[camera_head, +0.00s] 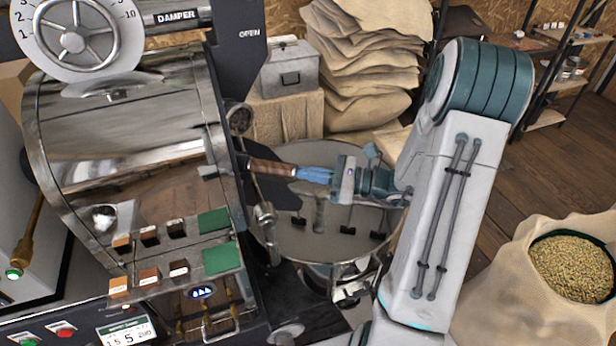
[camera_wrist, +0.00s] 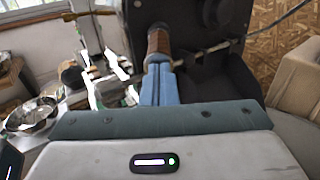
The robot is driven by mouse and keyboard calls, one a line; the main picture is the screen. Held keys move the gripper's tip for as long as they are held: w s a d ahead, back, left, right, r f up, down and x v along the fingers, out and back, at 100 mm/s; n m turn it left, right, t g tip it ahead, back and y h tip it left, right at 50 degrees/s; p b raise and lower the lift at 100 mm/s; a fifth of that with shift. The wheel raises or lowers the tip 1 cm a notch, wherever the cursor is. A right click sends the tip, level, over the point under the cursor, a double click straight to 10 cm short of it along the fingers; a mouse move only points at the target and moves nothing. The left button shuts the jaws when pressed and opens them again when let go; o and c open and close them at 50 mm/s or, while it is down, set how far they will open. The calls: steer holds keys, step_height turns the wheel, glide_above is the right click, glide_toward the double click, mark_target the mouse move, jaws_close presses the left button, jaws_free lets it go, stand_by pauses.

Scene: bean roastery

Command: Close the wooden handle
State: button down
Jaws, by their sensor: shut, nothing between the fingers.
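The wooden handle (camera_head: 271,167) is a brown rod that sticks out to the right from the front of the shiny metal roaster drum (camera_head: 130,140). It also shows in the wrist view (camera_wrist: 158,42), straight beyond my fingers. My gripper (camera_head: 302,173) has blue fingers that are shut, with nothing between them. The fingertips are at the free end of the handle, in line with it. I cannot tell whether they touch it. In the wrist view my gripper (camera_wrist: 158,66) points at the handle against the dark roaster front.
The round cooling tray (camera_head: 330,245) lies below my gripper. A dark panel marked OPEN (camera_head: 240,50) stands above the handle. A sack of beans (camera_head: 515,285) is at the right. Stacked sacks (camera_head: 365,60) and a grey metal box (camera_head: 290,70) stand behind.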

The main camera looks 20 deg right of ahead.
steer(key=shift+w+a, duration=0.1)
steer(key=shift+a, duration=0.05)
stand_by(0.3)
steer(key=b+v, duration=0.2)
steer(key=v, duration=1.2)
steer(key=shift+d, duration=0.25)
stand_by(2.0)
steer(key=c, duration=1.7)
jaws_free()
steer(key=shift+w+a, duration=0.1)
steer(key=shift+a, duration=0.1)
steer(key=o, duration=0.6)
steer(key=w+a+m, duration=0.1)
steer(key=a, duration=0.1)
steer(key=w+a+m, duration=0.1)
steer(key=a, duration=0.1)
steer(key=w+a, duration=0.1)
steer(key=a, duration=0.1)
steer(key=shift+w+a+r+m+b, duration=0.25)
steer(key=shift+a+r+m+b, duration=0.05)
steer(key=shift+a+m, duration=0.1)
steer(key=p, duration=0.3)
glide_toward(253, 164)
steer(key=w+a, duration=0.1)
steer(key=w+a+f, duration=0.1)
steer(key=w+a, duration=0.1)
steer(key=shift+w+a, duration=0.1)
steer(key=shift+a, duration=0.2)
